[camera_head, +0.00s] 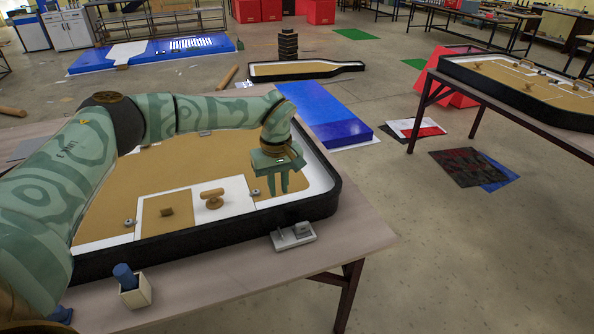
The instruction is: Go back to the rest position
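My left arm comes in from the left and reaches over the black-rimmed board on the near table. My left gripper (278,186) points down above the right part of the board. Its two fingers are apart, with nothing seen between them. The board's black rim (220,239) surrounds a tan surface with a white panel. My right gripper is not in view.
A grey switch-like part (293,236) lies on the near table outside the rim. A small pale cup (135,293) holding a blue cylinder (124,275) stands near the front left. Another table with a rimmed board (520,88) stands at the right.

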